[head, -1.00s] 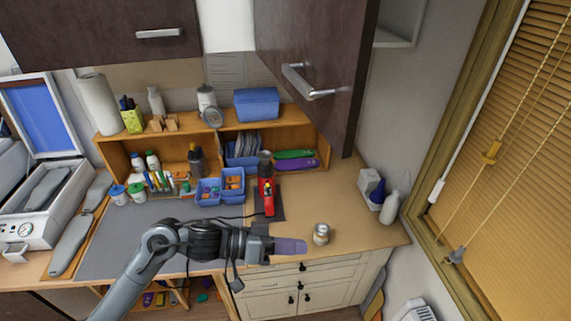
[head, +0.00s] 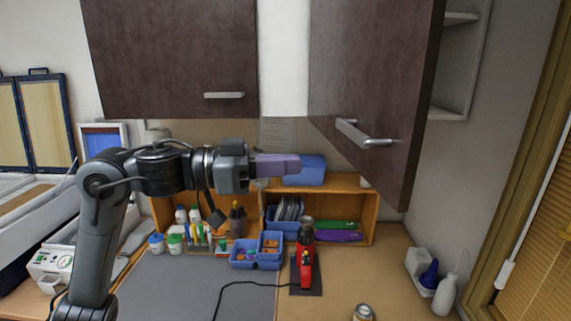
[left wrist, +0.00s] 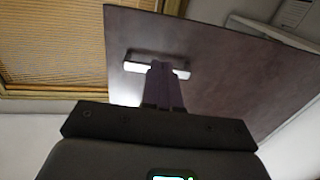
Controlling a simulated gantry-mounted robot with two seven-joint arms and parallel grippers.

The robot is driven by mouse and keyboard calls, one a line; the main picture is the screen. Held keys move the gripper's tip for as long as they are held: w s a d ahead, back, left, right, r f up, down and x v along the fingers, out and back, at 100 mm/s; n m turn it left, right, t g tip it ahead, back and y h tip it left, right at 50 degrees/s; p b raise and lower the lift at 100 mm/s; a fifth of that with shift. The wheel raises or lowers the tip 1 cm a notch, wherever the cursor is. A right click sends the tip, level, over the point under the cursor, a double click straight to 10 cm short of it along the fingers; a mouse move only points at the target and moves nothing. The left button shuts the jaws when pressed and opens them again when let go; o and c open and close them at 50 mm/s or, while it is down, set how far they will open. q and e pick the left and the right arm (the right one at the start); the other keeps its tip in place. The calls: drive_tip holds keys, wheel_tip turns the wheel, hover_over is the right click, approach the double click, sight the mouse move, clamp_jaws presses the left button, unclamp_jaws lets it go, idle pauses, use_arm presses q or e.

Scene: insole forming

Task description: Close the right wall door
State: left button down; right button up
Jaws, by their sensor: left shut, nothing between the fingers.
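The right wall door (head: 365,70) is dark brown and stands open, swung out from its cabinet, whose pale shelves (head: 450,65) show behind it. Its metal bar handle (head: 362,134) is near the lower edge. My left gripper (head: 298,163) is shut and empty, with purple fingers pointing right, to the left of and a little below the handle in the head view. In the left wrist view the fingers (left wrist: 164,85) point at the door (left wrist: 225,75) and overlap part of the handle (left wrist: 135,67); contact cannot be told. My right gripper is not in view.
The left wall door (head: 170,55) is closed. Below, a wooden shelf unit (head: 370,215) with bins and bottles stands on the counter. A red tool (head: 306,268), a small jar (head: 362,313) and white bottles (head: 445,295) stand further forward and right.

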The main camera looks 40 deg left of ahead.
use_arm(q)
drive_tip(key=p, duration=0.3)
approach(368, 161)
drive_tip(key=x, duration=0.5)
drive_tip(key=shift+d+r, duration=0.15)
drive_tip(key=shift+p+x, duration=0.3)
drive_tip(key=shift+x, duration=0.5)
